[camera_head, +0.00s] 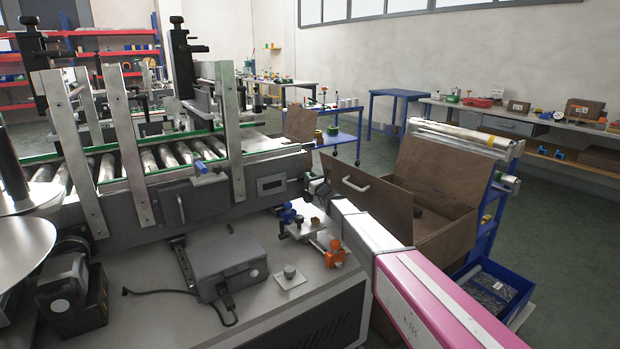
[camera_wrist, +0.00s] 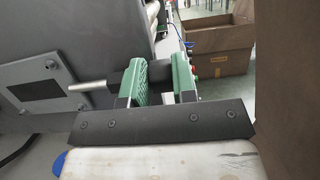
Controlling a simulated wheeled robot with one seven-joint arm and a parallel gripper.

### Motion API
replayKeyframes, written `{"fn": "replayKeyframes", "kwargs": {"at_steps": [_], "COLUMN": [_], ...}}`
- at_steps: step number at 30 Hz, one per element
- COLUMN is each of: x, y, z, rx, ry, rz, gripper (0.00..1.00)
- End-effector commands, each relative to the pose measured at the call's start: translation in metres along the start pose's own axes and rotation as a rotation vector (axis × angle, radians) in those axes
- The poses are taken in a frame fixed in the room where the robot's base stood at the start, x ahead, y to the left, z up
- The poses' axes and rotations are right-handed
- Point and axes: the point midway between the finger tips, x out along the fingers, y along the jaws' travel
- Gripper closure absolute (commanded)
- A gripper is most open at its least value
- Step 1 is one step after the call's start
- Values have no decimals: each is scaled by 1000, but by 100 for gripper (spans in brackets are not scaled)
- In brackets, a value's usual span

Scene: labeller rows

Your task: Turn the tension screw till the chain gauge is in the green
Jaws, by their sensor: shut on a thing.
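In the wrist view my gripper (camera_wrist: 163,82), with green fingers, is shut on the dark round knob (camera_wrist: 158,70) of what looks like the tension screw. A bare silver shaft (camera_wrist: 88,86) runs left from it to a grey plate on the machine. That plate has a dark rectangular window (camera_wrist: 42,90), possibly the chain gauge; no needle or green zone can be made out. The plate also shows in the head view (camera_head: 271,185), on the end of the roller conveyor. There my gripper (camera_head: 318,188) is small beside the conveyor's end, and the knob cannot be made out clearly.
A grey box (camera_head: 226,264) with a cable lies on the machine's table. Blue and orange fittings (camera_head: 332,251) stand near my arm. An open brown crate (camera_head: 440,200) is to the right, with a blue bin (camera_head: 492,287) below. Green floor lies free at far right.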

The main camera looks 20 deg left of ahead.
Motion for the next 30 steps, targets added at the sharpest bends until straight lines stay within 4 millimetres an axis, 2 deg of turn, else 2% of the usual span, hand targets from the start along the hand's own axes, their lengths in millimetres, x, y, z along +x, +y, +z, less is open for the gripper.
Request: {"fn": "replayKeyframes", "kwargs": {"at_steps": [8, 9, 10, 22, 26, 30], "x": [0, 0, 0, -6, -18, -41], "y": [1, 1, 1, 0, 1, 1], "z": [0, 0, 0, 0, 0, 1], "rx": [-1, -1, -1, 0, 0, -1], "ry": [-1, -1, -1, 0, 0, 0], "rz": [1, 1, 1, 0, 0, -1], "gripper": [98, 68, 64, 64, 64, 64]}}
